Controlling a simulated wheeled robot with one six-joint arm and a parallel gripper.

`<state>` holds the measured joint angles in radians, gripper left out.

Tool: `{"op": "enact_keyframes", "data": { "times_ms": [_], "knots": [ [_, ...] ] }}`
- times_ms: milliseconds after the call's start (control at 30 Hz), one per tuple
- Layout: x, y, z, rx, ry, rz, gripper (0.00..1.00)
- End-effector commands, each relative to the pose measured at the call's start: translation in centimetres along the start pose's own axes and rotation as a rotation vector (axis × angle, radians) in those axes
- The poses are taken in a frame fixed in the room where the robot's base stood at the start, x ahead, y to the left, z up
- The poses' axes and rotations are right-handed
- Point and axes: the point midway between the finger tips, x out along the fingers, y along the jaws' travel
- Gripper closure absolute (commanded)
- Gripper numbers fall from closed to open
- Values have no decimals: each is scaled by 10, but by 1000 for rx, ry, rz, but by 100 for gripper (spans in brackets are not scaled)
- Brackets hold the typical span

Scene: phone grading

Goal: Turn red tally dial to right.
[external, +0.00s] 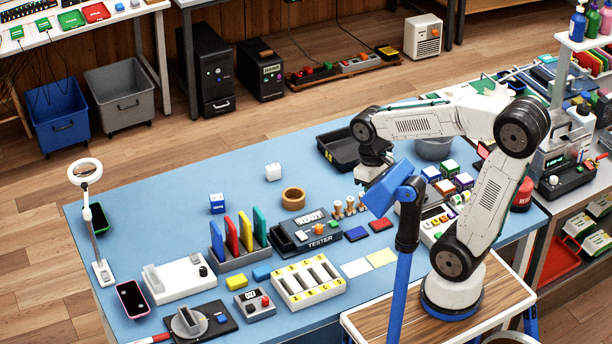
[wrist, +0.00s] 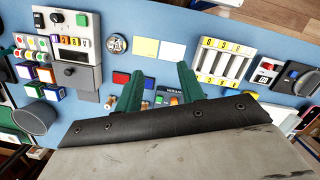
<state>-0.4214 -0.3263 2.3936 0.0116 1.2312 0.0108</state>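In the external view the unit (external: 441,218) is partly hidden behind the blue post.
A blue post with a tilted head (external: 397,190) stands in front of my arm. A tester (external: 306,232), a slotted white tray (external: 304,283) and a small box with a red knob (external: 255,305) stand on the blue table.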

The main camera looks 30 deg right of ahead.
Motion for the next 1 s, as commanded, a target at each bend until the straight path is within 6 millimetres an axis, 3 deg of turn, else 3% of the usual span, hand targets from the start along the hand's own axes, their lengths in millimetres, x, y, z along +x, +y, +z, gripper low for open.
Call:
{"op": "enact_keyframes", "data": {
  "times_ms": [100, 300, 600, 700, 800, 867, 1000],
  "knots": [
    [8, -41, -38, -109, -72, 17, 61],
    [34, -121, -90, -252, -168, 57, 61],
    [102, -258, -138, -405, -268, 126, 61],
    [119, -291, -148, -419, -277, 136, 61],
    [124, -311, -163, -408, -266, 130, 61],
    [115, -318, -172, -392, -243, 117, 61],
    [118, -320, -172, -364, -236, 112, 61]
  ]
}}
